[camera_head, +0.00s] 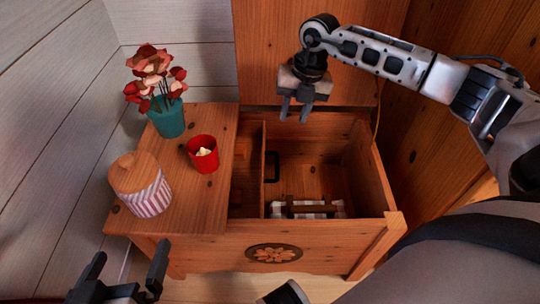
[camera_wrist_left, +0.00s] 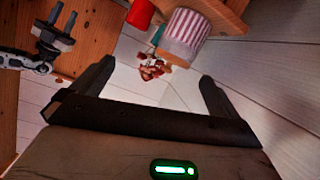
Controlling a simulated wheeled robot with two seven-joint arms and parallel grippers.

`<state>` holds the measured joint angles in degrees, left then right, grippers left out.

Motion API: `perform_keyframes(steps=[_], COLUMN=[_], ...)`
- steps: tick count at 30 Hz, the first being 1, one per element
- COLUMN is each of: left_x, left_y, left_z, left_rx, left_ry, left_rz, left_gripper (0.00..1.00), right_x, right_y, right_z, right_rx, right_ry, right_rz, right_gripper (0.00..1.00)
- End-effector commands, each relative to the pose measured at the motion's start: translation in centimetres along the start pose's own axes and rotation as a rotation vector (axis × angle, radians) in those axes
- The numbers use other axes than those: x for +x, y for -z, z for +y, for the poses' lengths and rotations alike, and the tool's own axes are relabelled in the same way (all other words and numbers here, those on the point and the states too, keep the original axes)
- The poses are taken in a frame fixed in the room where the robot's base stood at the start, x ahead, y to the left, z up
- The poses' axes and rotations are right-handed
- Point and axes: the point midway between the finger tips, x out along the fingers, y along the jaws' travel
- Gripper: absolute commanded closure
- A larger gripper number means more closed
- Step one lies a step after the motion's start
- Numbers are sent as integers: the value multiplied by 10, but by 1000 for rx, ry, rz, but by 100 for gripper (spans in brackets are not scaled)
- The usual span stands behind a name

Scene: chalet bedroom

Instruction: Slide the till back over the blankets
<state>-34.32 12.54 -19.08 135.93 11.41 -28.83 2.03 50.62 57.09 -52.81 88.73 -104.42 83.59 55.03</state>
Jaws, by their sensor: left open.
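The till (camera_head: 246,182) is a wooden tray at the left of the open chest's inside. A dark handle (camera_head: 272,167) stands on its right wall. Its left part is hidden by the table-like top beside it. Right of the till, the deeper space is uncovered. Folded checked blankets (camera_head: 308,208) with a brown bar or strap across them lie low at its front. My left gripper (camera_head: 124,272) is open and empty, in front of the chest to the left. My right gripper (camera_head: 296,112) points down above the chest's back edge, its fingers apart and empty. It also shows in the left wrist view (camera_wrist_left: 54,34).
The chest (camera_head: 325,238) has a raised lid (camera_head: 275,55) behind. On its left top (camera_head: 205,215) stand a teal vase with red flowers (camera_head: 166,118), a red cup (camera_head: 203,154) and a striped jar with a wooden lid (camera_head: 140,188). A plank wall bounds the left.

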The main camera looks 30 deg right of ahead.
Motion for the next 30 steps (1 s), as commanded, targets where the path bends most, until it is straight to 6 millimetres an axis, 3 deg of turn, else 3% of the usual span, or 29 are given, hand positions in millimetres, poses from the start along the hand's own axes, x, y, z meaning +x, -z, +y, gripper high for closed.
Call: perform_keyframes(steps=[1, 8, 21, 30], left_x=[2, 2, 7, 7], left_y=[-3, 2, 8, 12], left_z=[1, 5, 13, 18], left_rx=[-1, -24, -154, -222], left_ry=[-9, -31, -108, -154], left_rz=[17, 54, 141, 183], left_gripper=[0, 0, 0, 0], right_x=[10, 31, 126, 166], right_y=[0, 1, 1, 1], right_z=[-2, -2, -1, -1], right_rx=[0, -1, -2, -1], right_ry=[0, -1, -2, -2], right_rz=[0, 3, 4, 2], right_gripper=[67, 67, 67, 67])
